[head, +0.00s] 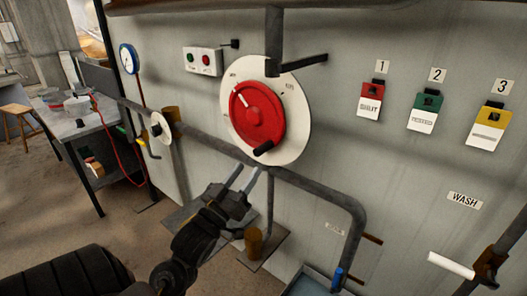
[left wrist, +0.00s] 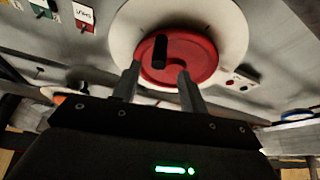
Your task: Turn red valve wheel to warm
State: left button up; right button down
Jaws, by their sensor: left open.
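The red valve wheel (head: 258,113) sits on a round white dial plate (head: 298,134) on the grey panel. A white pointer mark shows on the wheel's upper left, and a black handle (head: 263,148) sticks out at its lower edge. The dial's lettering is too small to read. My left gripper (head: 243,178) is open and empty, below the wheel and apart from it in the head view. In the left wrist view the wheel (left wrist: 190,62) and its black handle (left wrist: 160,50) show beyond the two open fingers (left wrist: 155,82). My right gripper is not in view.
A grey pipe (head: 310,186) runs across the panel just below the wheel. A black lever (head: 304,63) sticks out above it. Red, green and yellow tagged switches (head: 427,103) are at right. A workbench (head: 75,122) stands at left.

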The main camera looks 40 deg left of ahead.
aim_at(263, 150)
pick_arm(q)
jog(key=p+x, duration=0.3)
jog(key=x, duration=0.4)
jog(key=shift+w+r, duration=0.35)
jog(key=shift+w, duration=0.55)
jog(key=shift+c, duration=0.2)
grip_shut()
